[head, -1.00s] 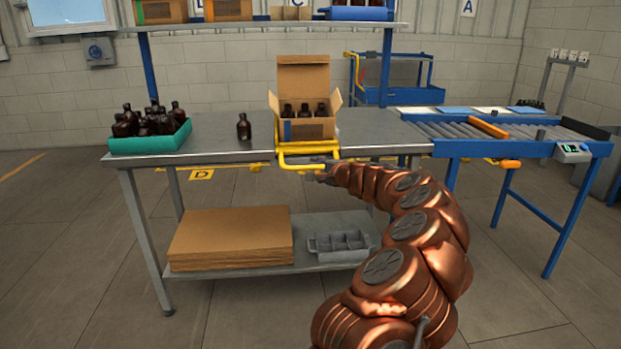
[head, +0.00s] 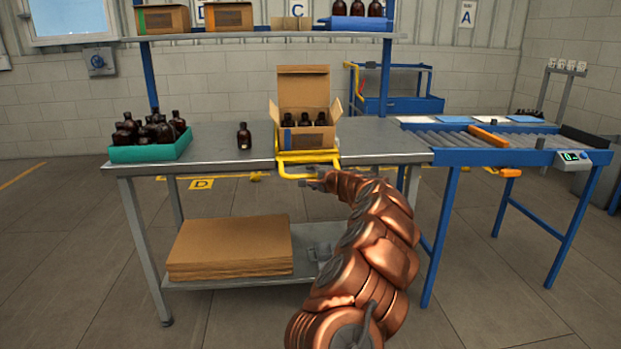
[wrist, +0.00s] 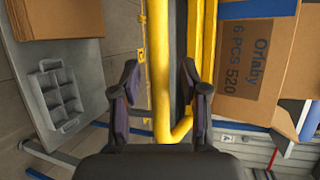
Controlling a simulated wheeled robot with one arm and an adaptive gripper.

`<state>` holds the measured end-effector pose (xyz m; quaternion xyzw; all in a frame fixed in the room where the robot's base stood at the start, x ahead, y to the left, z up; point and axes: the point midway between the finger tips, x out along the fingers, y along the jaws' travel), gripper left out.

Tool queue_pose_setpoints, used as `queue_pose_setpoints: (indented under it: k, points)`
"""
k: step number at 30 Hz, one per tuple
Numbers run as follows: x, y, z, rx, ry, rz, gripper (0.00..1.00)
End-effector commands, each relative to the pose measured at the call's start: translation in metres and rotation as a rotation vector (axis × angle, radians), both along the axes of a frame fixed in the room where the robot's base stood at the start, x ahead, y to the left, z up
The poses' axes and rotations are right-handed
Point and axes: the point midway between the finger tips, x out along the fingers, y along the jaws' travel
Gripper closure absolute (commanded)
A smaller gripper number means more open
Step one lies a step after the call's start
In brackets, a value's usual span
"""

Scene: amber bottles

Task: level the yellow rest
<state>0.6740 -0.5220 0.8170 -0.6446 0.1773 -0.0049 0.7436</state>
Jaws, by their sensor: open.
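The yellow rest (head: 308,157) is a tubular frame at the front edge of the steel table (head: 215,152), below an open cardboard box (head: 306,136). Its front bar hangs out beyond and below the table edge. The box holds several amber bottles (head: 304,118). I cannot tell whether the fingers touch the bar.
A teal tray (head: 150,152) of amber bottles stands at the table's left, with a lone bottle (head: 244,136) beside it. Cardboard sheets (head: 230,247) lie on the lower shelf, with a grey divided tray (wrist: 58,95). A roller conveyor (head: 470,138) stands right.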

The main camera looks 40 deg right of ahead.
Motion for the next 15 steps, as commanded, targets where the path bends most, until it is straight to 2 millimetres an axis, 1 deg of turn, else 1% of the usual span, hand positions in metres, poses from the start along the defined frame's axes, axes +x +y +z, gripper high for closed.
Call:
queue_pose_setpoints:
  k: [6,15]
  points:
    - [0.0086,-0.0006,-0.0029,0.0,0.001,0.002,0.56]
    - [0.01,-0.0004,-0.0025,0.001,-0.001,0.004,0.56]
